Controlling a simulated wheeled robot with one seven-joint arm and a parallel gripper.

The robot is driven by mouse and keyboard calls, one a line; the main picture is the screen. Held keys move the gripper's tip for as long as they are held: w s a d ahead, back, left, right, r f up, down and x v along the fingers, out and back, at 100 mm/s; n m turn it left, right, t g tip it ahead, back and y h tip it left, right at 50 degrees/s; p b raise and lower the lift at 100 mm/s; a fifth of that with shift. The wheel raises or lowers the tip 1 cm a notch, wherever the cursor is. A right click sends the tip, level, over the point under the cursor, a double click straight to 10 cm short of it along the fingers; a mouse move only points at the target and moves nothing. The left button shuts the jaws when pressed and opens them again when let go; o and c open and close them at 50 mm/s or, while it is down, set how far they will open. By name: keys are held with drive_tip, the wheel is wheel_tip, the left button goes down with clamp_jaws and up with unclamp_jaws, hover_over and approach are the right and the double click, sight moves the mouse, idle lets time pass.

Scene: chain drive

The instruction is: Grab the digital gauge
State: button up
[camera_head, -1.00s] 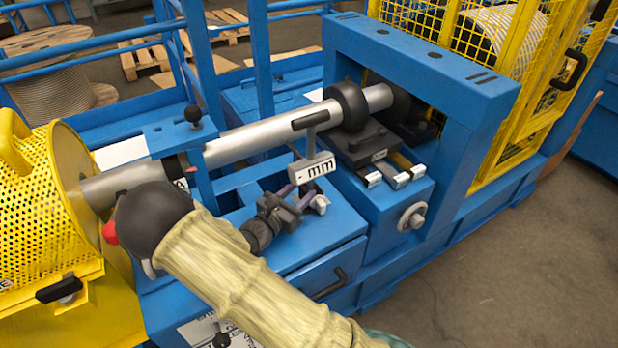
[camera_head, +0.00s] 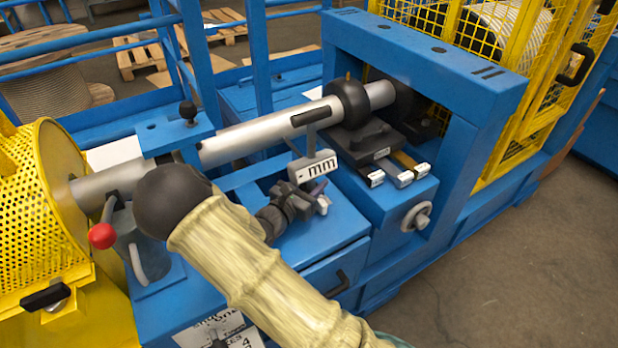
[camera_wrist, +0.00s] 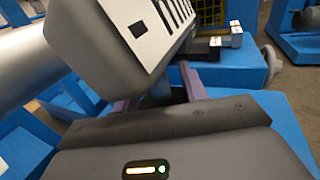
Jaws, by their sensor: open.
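The digital gauge (camera_head: 316,165) is a grey block with a white face marked "mm", with a stem rising to a dark bar by the steel shaft. In the wrist view the gauge (camera_wrist: 105,40) looms large and tilted across the upper left. My gripper (camera_head: 312,192) is just below the gauge in the head view. Its two purple fingers are apart in the wrist view, where the gripper (camera_wrist: 158,95) has a dark upright part between the fingers. I cannot tell whether that part belongs to the gauge or whether a finger touches it.
The steel shaft (camera_head: 240,139) runs behind the gauge into a black roller (camera_head: 347,103). A blue frame (camera_head: 430,65) stands to the right, with a handwheel (camera_head: 416,216) below. A yellow mesh guard (camera_head: 30,185) and a red-knobbed lever (camera_head: 102,236) are at the left.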

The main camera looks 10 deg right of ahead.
drive_tip(key=shift+d, duration=0.2)
drive_tip(key=shift+c, duration=0.6)
drive_tip(key=c, duration=0.4)
drive_tip(key=shift+a, duration=0.15)
clamp_jaws()
drive_tip(key=shift+w+a, duration=0.1)
drive_tip(key=shift+w, duration=0.05)
drive_tip(key=shift+r, duration=0.15)
